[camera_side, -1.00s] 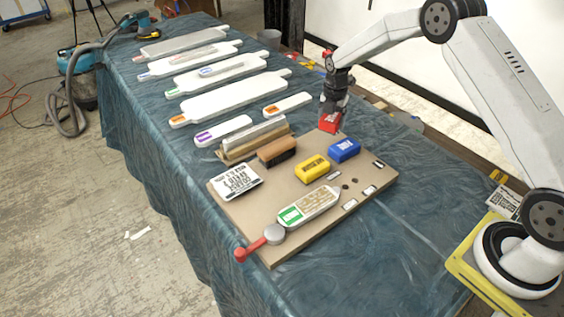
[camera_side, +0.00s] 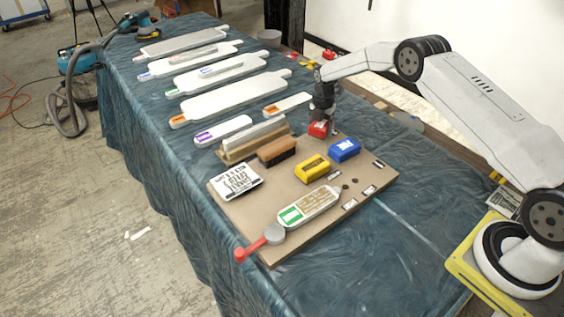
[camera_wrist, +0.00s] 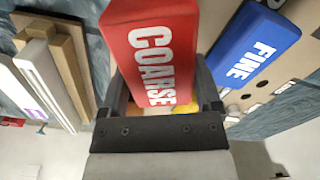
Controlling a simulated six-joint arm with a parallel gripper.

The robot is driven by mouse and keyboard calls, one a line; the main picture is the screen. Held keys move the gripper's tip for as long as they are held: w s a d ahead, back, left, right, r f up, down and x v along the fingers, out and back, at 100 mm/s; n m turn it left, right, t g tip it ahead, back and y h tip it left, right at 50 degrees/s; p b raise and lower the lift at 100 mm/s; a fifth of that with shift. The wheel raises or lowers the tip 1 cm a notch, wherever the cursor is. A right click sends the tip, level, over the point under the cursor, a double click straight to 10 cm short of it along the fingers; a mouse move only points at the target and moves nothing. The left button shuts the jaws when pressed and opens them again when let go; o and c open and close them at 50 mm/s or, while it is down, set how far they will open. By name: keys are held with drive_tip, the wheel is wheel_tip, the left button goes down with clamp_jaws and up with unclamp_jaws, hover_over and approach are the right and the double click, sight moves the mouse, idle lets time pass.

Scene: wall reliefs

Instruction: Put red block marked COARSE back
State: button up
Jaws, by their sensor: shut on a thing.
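The red block marked COARSE (camera_wrist: 152,50) is between the fingers of my gripper (camera_side: 321,120), which is shut on it. In the side view the red block (camera_side: 318,129) is at the back corner of the tan board (camera_side: 232,205), left of and behind the blue block (camera_side: 344,150). I cannot tell whether it touches the board. In the wrist view the blue block reads FINE (camera_wrist: 254,48). A yellow block (camera_side: 312,169) sits in front of the blue one, partly hidden behind my gripper in the wrist view.
A brown brush (camera_side: 277,151) and a white-topped wooden piece (camera_side: 253,139) lie to the left. A white sign (camera_side: 235,180), a green-labelled paddle (camera_side: 309,206) and a red-handled tool (camera_side: 262,241) are on the board. White paddles (camera_side: 226,96) line the table behind.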

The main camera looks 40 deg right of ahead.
drive_tip(key=shift+w+f, duration=0.15)
drive_tip(key=shift+f, duration=1.55)
drive_tip(key=shift+f, duration=0.15)
drive_tip(key=o, duration=1)
wheel_tip(320, 180, up, 12)
drive_tip(key=shift+r, duration=0.15)
